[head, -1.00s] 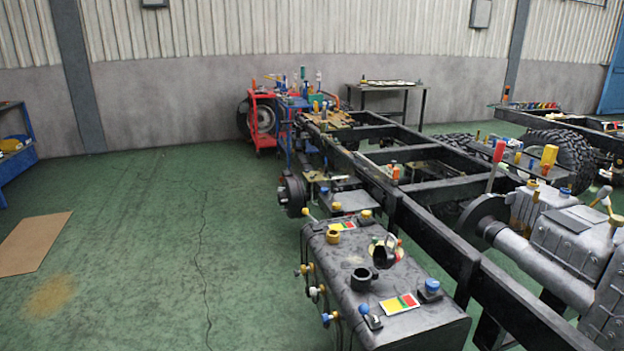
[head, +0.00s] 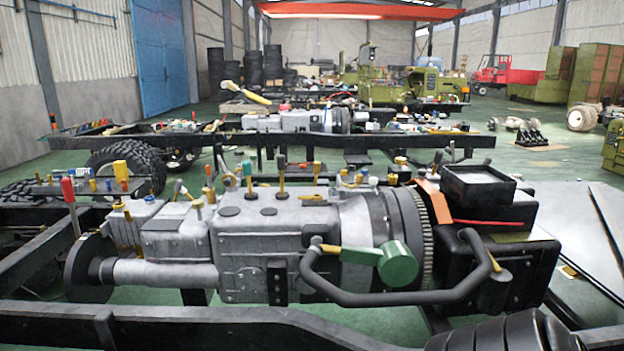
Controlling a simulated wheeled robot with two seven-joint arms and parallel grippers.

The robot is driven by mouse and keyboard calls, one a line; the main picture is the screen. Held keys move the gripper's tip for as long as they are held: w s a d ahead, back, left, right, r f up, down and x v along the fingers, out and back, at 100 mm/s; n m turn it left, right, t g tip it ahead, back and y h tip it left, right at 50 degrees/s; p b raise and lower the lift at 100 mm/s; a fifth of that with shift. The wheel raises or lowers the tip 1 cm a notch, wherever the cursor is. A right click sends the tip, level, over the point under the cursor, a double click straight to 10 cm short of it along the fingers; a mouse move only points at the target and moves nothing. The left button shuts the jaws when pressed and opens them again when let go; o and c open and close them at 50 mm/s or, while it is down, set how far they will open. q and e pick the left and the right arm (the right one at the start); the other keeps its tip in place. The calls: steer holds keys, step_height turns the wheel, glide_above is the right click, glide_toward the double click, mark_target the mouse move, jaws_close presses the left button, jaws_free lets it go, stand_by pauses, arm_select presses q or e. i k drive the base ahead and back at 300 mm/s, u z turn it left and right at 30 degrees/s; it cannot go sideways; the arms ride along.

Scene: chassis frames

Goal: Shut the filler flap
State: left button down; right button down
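No filler flap that I can make out shows in the head view now. The grey tank with fittings on top is out of view. Neither of my grippers is in view. A large grey gearbox (head: 262,240) lies across the middle, within a black chassis frame whose near rail (head: 200,322) runs along the bottom.
A black pipe (head: 400,297) and a green cylinder (head: 398,262) stick out toward me from the gearbox's right end. A black open-topped box (head: 478,187) stands behind them. Another chassis frame (head: 390,140) lies beyond. Green floor shows at right (head: 560,165).

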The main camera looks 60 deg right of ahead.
mark_target(229, 181)
steer(key=z, duration=1.55)
steer(key=k, duration=0.1)
steer(key=u, duration=0.25)
steer(key=i, duration=0.1)
steer(key=z, duration=0.2)
